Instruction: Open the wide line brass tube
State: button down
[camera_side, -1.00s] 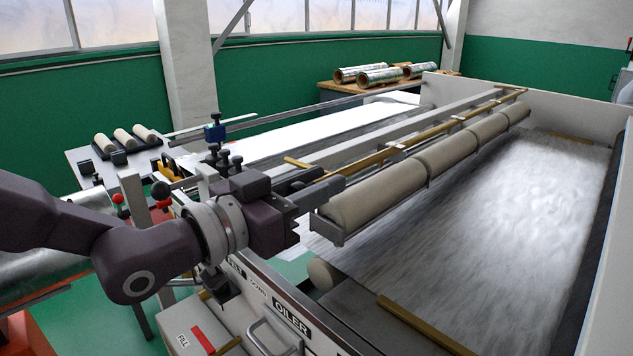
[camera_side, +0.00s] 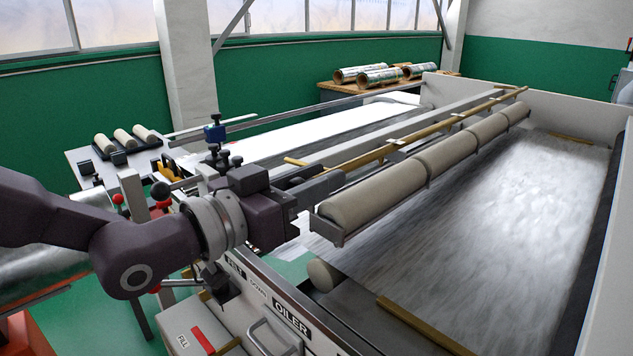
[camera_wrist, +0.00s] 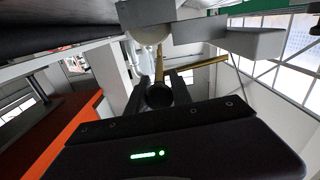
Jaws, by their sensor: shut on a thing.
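A long brass tube (camera_side: 425,130) runs above the row of beige felt rollers (camera_side: 447,155), from the near left end to the far right. A short brass piece (camera_side: 295,162) sticks out to the left near its near end. My gripper (camera_side: 326,186) is at that near end, beside the first roller's end. In the wrist view, my gripper (camera_wrist: 160,78) is shut on a dark round piece (camera_wrist: 158,95) between its fingers, with brass (camera_wrist: 205,63) just behind it. The fingers hide much of the held part and how it joins the tube.
A white machine wall with an OILER label (camera_side: 292,318) stands below my arm. Black knobs and a blue fitting (camera_side: 214,132) rise close behind my wrist. Foil rolls (camera_side: 378,77) lie on a far table. A shiny wet bed (camera_side: 500,210) lies right of the rollers.

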jog(key=w+a+r+n, duration=0.4)
jog(key=r+n, duration=0.4)
jog(key=n, duration=0.2)
jog(key=w+a+n, duration=0.6)
jog(key=n, duration=0.5)
jog(key=shift+w+a, duration=0.3)
jog(key=shift+a, duration=0.05)
jog(key=shift+r, duration=0.1)
jog(key=c, duration=1.2)
grip_release()
jog(key=shift+o, duration=0.2)
